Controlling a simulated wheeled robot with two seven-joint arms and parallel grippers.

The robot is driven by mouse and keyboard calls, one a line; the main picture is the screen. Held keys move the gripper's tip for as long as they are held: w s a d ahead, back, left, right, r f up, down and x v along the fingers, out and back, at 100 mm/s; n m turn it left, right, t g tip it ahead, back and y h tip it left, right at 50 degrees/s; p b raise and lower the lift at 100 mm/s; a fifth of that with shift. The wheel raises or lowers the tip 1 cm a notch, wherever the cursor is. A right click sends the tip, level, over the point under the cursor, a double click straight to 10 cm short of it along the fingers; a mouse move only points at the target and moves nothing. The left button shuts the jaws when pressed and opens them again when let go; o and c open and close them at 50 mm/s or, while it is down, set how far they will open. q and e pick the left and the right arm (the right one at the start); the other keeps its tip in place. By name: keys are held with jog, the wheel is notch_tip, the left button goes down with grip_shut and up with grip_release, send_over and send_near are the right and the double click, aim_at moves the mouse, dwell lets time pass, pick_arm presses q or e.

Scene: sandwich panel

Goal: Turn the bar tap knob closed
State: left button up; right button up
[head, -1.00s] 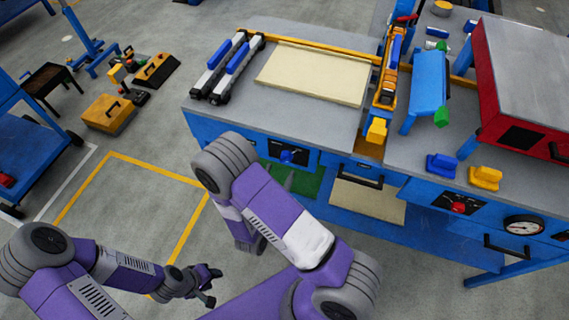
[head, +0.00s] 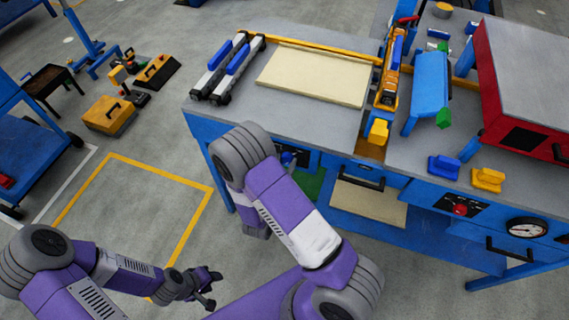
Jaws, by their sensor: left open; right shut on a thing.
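A blue knob (head: 288,158) sits on a dark panel on the bench front, just right of my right arm's raised elbow, which covers part of that panel. A red knob (head: 460,209) sits on another dark panel further right. I cannot tell from the picture which one is the bar tap knob. My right arm rises in front of the bench, and its gripper is hidden behind my own arm links. My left gripper (head: 212,288) is open and empty, low over the floor at the lower middle, well away from both knobs.
The blue workbench (head: 300,115) has a beige board (head: 314,73) on top. A red-sided box (head: 530,90) stands at the right. A round gauge (head: 526,227) and black handles (head: 361,179) line the front. Open floor with yellow lines lies left.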

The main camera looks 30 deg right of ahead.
jog(key=shift+c, duration=0.3)
jog(key=n+p, duration=0.3)
jog(key=n, duration=0.1)
jog(key=shift+r+p, duration=0.1)
jog(key=shift+p, duration=0.2)
jog(key=n+p, duration=0.4)
jog(key=n, duration=0.1)
jog(key=shift+s, duration=0.1)
jog(key=n+p, duration=0.2)
jog(key=n, duration=0.2)
jog(key=shift+n+p, duration=0.35)
jog(key=shift+n, duration=0.05)
jog(key=n+p, duration=0.1)
jog(key=n, duration=0.3)
jog(key=shift+p, duration=0.3)
jog(key=shift+n, duration=0.3)
jog(key=o, duration=1)
jog(key=shift+o, duration=0.2)
